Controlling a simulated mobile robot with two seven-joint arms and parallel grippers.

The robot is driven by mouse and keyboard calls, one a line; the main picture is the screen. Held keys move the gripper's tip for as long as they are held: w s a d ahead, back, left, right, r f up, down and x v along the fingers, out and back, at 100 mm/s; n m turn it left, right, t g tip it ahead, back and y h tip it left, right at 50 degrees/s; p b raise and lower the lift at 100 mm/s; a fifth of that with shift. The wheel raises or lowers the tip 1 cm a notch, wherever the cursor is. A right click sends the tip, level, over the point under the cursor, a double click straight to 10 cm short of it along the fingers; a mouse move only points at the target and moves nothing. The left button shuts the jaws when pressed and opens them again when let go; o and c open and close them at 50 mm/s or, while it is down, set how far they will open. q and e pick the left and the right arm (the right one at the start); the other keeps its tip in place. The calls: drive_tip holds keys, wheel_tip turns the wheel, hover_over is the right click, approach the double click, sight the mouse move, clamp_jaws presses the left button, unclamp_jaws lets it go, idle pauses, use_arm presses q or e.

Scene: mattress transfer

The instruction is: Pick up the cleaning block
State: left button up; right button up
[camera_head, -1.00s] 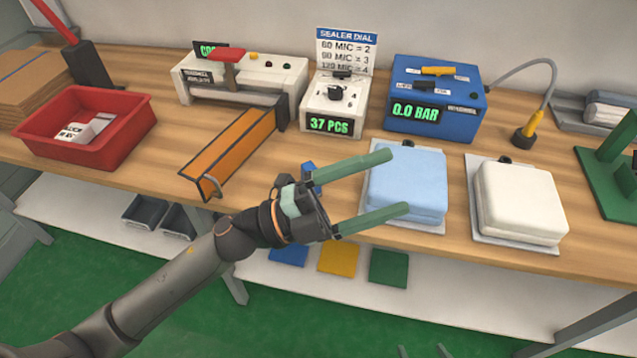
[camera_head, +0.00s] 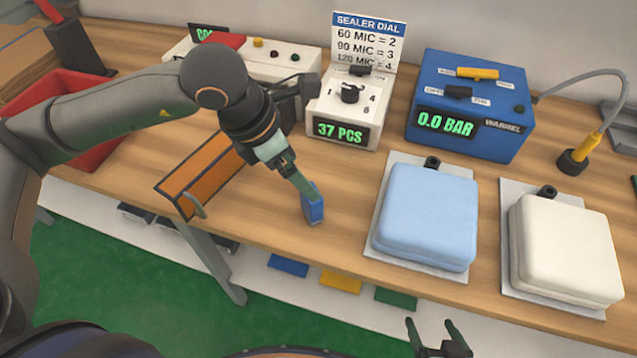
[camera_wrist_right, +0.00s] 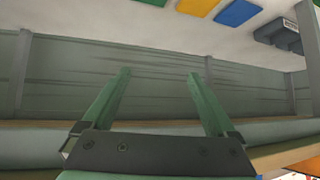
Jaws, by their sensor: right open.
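The cleaning block (camera_head: 313,205) is a small blue block on the wooden table, right of the orange tray and left of the light blue pad. My left gripper (camera_head: 302,184) reaches down to it from the upper left, with a green finger at the block's top. The fingers overlap in this view, so I cannot tell whether they are closed on the block. My right gripper (camera_head: 428,321) is low in the head view, in front of the table, open and empty. Its spread green fingers show in the right wrist view (camera_wrist_right: 159,74).
The orange tray (camera_head: 205,176) lies close under my left arm. The sealer dial box (camera_head: 345,107) and blue pump box (camera_head: 470,105) stand behind. The light blue pad (camera_head: 428,215) and white pad (camera_head: 565,248) lie right. Bare table surrounds the block's right side.

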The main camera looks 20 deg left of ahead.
sight(312, 204)
use_arm(q)
drive_tip(key=x, duration=0.6)
drive_tip(key=shift+s+d+f, duration=0.1)
drive_tip(key=shift+f, duration=0.1)
drive_tip(key=x, duration=0.3)
drive_tip(key=p+x, duration=0.1)
drive_tip(key=shift+a+f, duration=0.3)
drive_tip(key=shift+f, duration=0.2)
drive_tip(key=shift+d+f, duration=0.15)
drive_tip(key=shift+f, duration=0.3)
drive_tip(key=c, duration=1.5)
use_arm(e)
drive_tip(key=shift+s+d+f, duration=0.1)
drive_tip(key=shift+s+d, duration=0.05)
drive_tip(key=shift+s, duration=0.3)
drive_tip(key=shift+s+d+f, duration=0.1)
drive_tip(key=shift+s, duration=0.3)
